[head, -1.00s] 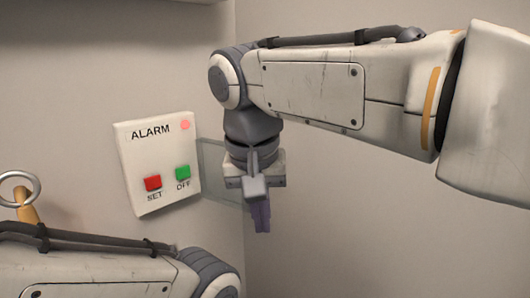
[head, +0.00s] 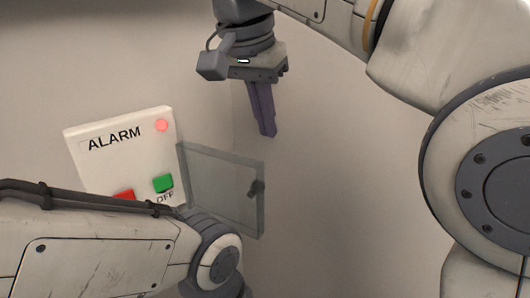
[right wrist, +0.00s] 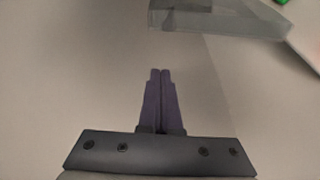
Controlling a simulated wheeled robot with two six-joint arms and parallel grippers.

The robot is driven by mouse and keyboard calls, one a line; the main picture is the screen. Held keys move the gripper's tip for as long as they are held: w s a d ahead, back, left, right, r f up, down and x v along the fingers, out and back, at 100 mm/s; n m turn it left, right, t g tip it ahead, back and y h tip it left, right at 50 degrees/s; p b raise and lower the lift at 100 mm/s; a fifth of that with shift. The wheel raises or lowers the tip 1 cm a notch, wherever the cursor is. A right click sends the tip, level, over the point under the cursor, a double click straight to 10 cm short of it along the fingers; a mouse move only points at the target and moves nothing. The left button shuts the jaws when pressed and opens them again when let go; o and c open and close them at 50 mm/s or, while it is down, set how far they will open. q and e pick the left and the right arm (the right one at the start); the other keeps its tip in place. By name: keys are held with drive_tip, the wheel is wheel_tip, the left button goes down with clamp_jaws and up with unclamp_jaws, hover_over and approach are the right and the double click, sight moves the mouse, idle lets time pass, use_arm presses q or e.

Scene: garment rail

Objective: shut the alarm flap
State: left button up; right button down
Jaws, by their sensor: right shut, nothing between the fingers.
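The alarm panel (head: 115,150) is a white tilted-looking plate on the wall, lettered ALARM, with a lit red lamp (head: 161,126), a green OFF button (head: 163,183) and a red button (head: 124,195) partly hidden by my left arm. The clear alarm flap (head: 222,188) stands open, out from the panel's right edge, with a small dark knob (head: 257,188). My right gripper (head: 268,134) is shut and empty, above the flap and apart from it. In the right wrist view, its fingers (right wrist: 160,75) are together and the flap (right wrist: 218,20) is at the top. My left gripper is out of view.
My left arm crosses the lower left, in front of the panel's lower part. A wall corner runs behind the flap. The wall to the right of the flap is bare, with free room in front of it.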

sight(226, 185)
drive_tip(key=w+x, duration=0.1)
drive_tip(key=x, duration=0.9)
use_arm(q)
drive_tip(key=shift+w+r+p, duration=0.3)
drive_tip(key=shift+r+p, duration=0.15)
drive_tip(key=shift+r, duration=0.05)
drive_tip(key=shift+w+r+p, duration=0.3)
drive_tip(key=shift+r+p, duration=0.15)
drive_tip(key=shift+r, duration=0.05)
use_arm(e)
drive_tip(key=s+a, duration=0.1)
drive_tip(key=s, duration=0.2)
drive_tip(key=shift+s+a, duration=0.1)
drive_tip(key=shift+a, duration=0.3)
